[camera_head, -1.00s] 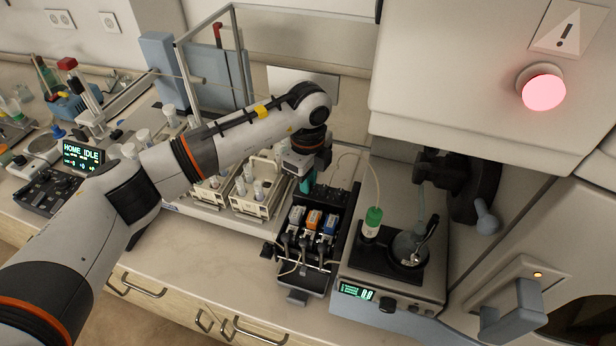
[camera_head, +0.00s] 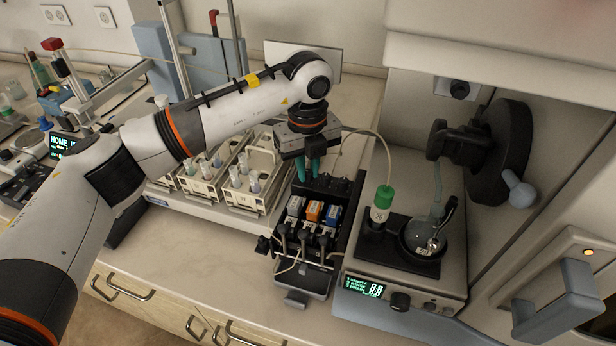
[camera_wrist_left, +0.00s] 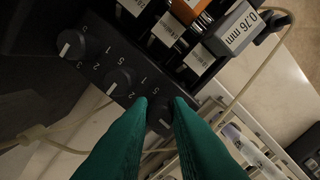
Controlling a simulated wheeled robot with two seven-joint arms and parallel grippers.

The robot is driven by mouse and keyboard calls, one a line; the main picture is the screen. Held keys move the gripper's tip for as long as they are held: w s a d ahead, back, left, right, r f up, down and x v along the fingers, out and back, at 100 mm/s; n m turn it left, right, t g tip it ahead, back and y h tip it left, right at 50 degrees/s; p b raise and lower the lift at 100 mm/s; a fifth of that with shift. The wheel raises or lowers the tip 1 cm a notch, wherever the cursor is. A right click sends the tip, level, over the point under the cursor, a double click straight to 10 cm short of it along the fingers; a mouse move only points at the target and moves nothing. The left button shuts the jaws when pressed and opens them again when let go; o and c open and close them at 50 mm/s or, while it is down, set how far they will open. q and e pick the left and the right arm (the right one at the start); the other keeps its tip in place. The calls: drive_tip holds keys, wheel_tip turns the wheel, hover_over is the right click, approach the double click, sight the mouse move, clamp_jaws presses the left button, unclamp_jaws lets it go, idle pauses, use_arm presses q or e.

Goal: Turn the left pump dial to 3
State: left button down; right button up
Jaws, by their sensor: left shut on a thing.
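The peristaltic pump (camera_head: 345,205) is a black unit with grey, orange and blue cassettes. Its dark dial panel shows in the left wrist view, with a row of three round black dials marked with numbers. The end dial (camera_wrist_left: 160,113), the left pump dial, sits between the green fingers of my left gripper (camera_wrist_left: 160,104), which is shut on it. The fingers hide much of this dial and its numbers, so I cannot read its setting. The other two dials (camera_wrist_left: 119,82) (camera_wrist_left: 70,44) are clear. In the head view, my left gripper (camera_head: 309,172) points down behind the cassettes. My right gripper is out of view.
A rack of sample vials (camera_head: 245,190) stands close to the left of the pump. A hotplate unit (camera_head: 375,265) with a green-capped bottle (camera_head: 382,203) and a flask (camera_head: 425,240) stands right of it. A thin tube runs behind. The counter front (camera_head: 200,250) is clear.

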use_arm(q)
drive_tip(key=m+b, duration=0.4)
drive_tip(key=shift+m, duration=0.3)
drive_tip(key=m+b, duration=0.3)
drive_tip(key=m, duration=0.1)
drive_tip(key=shift+w+m, duration=0.1)
drive_tip(key=shift+m, duration=0.2)
drive_tip(key=m+b, duration=0.1)
drive_tip(key=m, duration=0.2)
drive_tip(key=shift+r, duration=0.1)
drive_tip(key=m+b, duration=0.1)
drive_tip(key=m, duration=0.3)
drive_tip(key=shift+r+m, duration=0.1)
drive_tip(key=shift+m, duration=0.2)
drive_tip(key=c, duration=1.3)
unclamp_jaws()
drive_tip(key=shift+a, duration=0.1)
drive_tip(key=shift+c, duration=0.2)
